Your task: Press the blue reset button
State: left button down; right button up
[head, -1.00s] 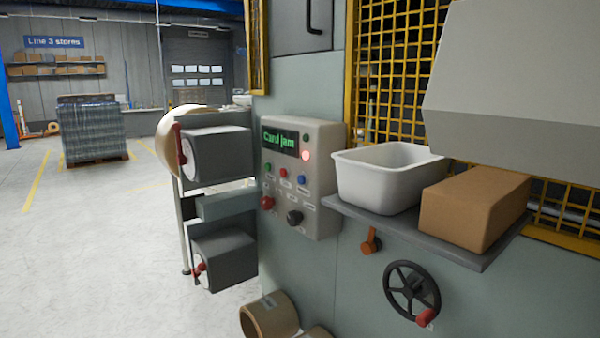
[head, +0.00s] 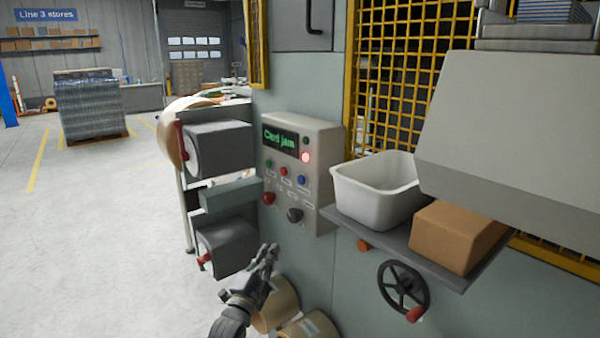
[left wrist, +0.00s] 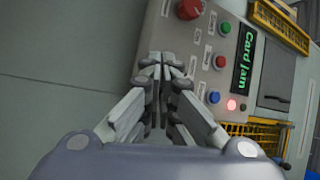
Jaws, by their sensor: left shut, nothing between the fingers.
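The blue reset button (head: 301,180) sits at the right of the row of small buttons on the grey control panel (head: 325,150). It also shows in the left wrist view (left wrist: 214,97), just right of my fingers. A green and a red button share its row. The panel's display (head: 280,141) reads "Card jam" and a red lamp (head: 305,157) glows beside it. My left gripper (head: 268,252) is shut and empty, below the panel in the head view and apart from it. In the left wrist view its fingertips (left wrist: 160,62) point toward the panel. My right gripper is not in view.
A red knob (head: 268,198) and a black knob (head: 295,215) stick out low on the panel. Right of it, a shelf (head: 440,268) holds a white bin (head: 378,195) and a cardboard box (head: 455,235). A handwheel (head: 403,288) is below. Cardboard rolls (head: 275,305) lie under the panel.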

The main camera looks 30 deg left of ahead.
aim_at(301, 180)
pick_arm(q)
notch_tip(301, 180, up, 18)
jog(key=s+a+m+t+y+p, duration=0.1)
jog(key=a+t, duration=0.1)
jog(key=t, duration=0.1)
jog(key=shift+s+f+m+t+y+p, duration=0.15)
jog(key=shift+s+m+t+y+p, duration=0.15)
jog(key=shift+s+m, duration=0.1)
jog(key=shift+w, duration=0.1)
jog(key=w+d+b, duration=0.3)
jog(key=w, duration=0.5)
jog(key=shift+d+b, duration=0.25)
jog(key=shift+b, duration=0.1)
dwell(0.4)
jog(key=shift+w+d, duration=0.15)
jog(key=shift+w, duration=0.3)
